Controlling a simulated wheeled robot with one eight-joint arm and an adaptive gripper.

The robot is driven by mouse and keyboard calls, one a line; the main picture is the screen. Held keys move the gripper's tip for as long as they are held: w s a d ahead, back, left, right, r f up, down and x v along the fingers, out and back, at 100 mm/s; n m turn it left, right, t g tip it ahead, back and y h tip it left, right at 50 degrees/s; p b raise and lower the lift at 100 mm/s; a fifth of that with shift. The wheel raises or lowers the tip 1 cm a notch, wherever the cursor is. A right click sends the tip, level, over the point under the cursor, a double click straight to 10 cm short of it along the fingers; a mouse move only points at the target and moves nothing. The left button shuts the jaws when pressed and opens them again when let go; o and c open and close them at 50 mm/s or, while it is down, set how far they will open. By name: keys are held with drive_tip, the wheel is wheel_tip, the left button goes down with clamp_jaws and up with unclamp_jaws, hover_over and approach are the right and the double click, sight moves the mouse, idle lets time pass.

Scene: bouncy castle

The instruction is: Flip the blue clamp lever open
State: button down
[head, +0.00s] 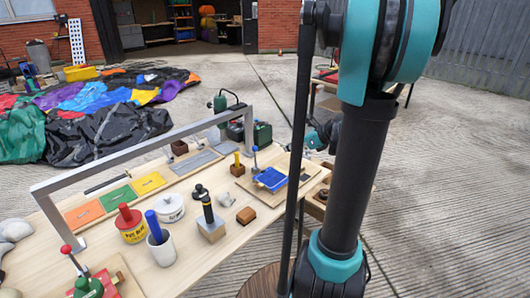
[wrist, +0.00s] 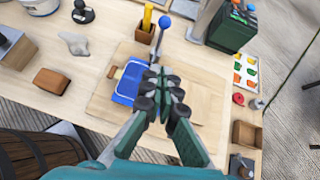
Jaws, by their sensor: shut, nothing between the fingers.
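The blue clamp (wrist: 125,84) sits on a pale wooden board on the workbench; in the head view the clamp (head: 270,179) is right of the middle of the bench. Its lever (wrist: 159,42) stands up from the clamp and ends in a blue ball knob (wrist: 165,22), which also shows in the head view (head: 255,149). My gripper (wrist: 162,76) is shut and empty. In the wrist view its fingertips overlap the clamp's right part and the foot of the lever, hiding them; I cannot tell whether they touch. The knob is beyond the fingertips.
A yellow-handled tool in a wooden block (wrist: 146,24) stands close left of the lever. A green box (wrist: 232,30) and a grey metal frame (head: 130,158) stand behind. A wooden block (wrist: 52,82) lies left. A red-knobbed clamp (head: 88,283) is at the bench's near left.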

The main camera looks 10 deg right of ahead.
drive_tip(key=w+a+r+x, duration=0.1)
drive_tip(key=r+x, duration=0.1)
drive_tip(key=x, duration=1.1)
drive_tip(key=shift+r, duration=0.15)
drive_tip(key=shift+w+a+r, duration=0.1)
drive_tip(key=shift+w+a, duration=0.1)
drive_tip(key=shift+a, duration=0.05)
